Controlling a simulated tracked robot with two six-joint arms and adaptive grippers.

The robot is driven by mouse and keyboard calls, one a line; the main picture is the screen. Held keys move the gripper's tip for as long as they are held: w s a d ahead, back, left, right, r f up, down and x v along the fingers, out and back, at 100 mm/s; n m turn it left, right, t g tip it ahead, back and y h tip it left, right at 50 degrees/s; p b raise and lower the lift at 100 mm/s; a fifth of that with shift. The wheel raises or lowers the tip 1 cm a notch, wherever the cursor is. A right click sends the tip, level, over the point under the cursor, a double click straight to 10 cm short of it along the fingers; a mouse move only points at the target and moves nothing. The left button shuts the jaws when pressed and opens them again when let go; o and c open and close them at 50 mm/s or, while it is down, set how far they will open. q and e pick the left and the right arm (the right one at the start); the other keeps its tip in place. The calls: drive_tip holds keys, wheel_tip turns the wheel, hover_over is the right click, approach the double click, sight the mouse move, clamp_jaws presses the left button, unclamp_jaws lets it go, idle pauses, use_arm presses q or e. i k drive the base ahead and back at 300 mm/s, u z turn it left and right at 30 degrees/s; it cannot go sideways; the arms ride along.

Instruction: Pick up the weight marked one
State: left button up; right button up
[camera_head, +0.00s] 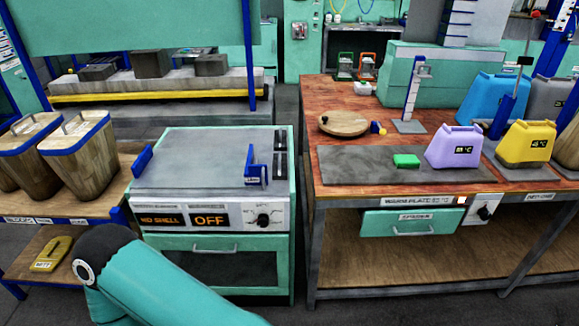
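I cannot make out any weight marked one in the head view. Three dark blocks sit on the far bench at the upper left: a left block (98,72), a taller middle block (152,64) and a right block (211,65). No marking on them is readable, so I cannot tell whether one is the weight. A teal arm link of mine with a dark joint crosses the lower left, in front of the teal press unit (215,175). Neither gripper shows in this view.
The press unit reads "OFF". Wooden buckets (82,150) stand on the left shelf, with a yellow mitt (45,255) below. The right bench (305,125) carries a round wooden board (343,124), a green block (407,160), a lilac container (454,147) and a yellow container (525,142).

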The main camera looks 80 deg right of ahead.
sight(280, 158)
drive_tip(key=u, duration=1.3)
drive_tip(key=i, duration=0.1)
drive_tip(key=z, duration=2.55)
drive_tip(key=i, duration=0.25)
drive_tip(key=z, duration=2.2)
drive_tip(key=k, duration=0.6)
drive_tip(key=z, duration=0.3)
drive_tip(key=i, duration=2)
drive_tip(key=u, duration=0.4)
